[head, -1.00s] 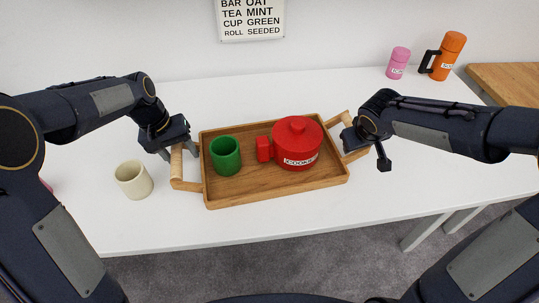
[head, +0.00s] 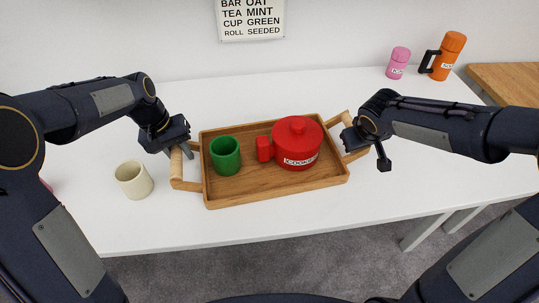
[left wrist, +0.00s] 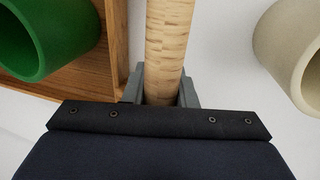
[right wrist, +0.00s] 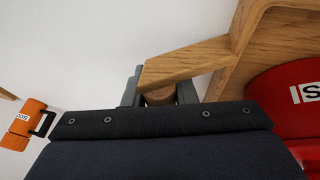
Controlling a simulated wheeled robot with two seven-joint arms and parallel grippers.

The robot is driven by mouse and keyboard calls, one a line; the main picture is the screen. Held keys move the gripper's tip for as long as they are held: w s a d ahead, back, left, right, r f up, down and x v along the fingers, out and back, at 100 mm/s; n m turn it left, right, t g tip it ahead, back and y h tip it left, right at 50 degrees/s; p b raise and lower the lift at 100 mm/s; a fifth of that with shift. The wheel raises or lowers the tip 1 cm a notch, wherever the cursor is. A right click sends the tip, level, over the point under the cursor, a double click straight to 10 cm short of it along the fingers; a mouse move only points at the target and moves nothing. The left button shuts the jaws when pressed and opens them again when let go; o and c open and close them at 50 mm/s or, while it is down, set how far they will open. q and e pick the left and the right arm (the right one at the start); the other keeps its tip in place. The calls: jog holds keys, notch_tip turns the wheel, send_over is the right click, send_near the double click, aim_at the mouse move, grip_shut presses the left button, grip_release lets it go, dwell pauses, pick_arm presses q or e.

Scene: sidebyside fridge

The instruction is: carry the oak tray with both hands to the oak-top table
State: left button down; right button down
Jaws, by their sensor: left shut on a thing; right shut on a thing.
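The oak tray (head: 250,196) is on the white table in the head view, with a green cup (head: 225,155) and a red lidded pot (head: 297,146) standing in it. My left gripper (head: 178,150) is shut on the tray's left handle; in the left wrist view the pale round bar (left wrist: 168,45) lies between its fingers (left wrist: 160,92). My right gripper (head: 352,140) is shut on the right handle; the right wrist view shows the fingers (right wrist: 160,92) around the bar's end, partly hidden by the handle's arm (right wrist: 185,62). The oak-top table (head: 510,80) shows at the right edge.
A cream cup (head: 134,180) stands on the white table (head: 290,90) just left of the tray's left handle. A pink jar (head: 398,63) and an orange flask (head: 443,57) stand at the back right. The white table behind the tray is clear.

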pick_arm(q)
jog(key=shift+r, duration=0.2)
pick_arm(e)
jog(key=shift+r, duration=0.15)
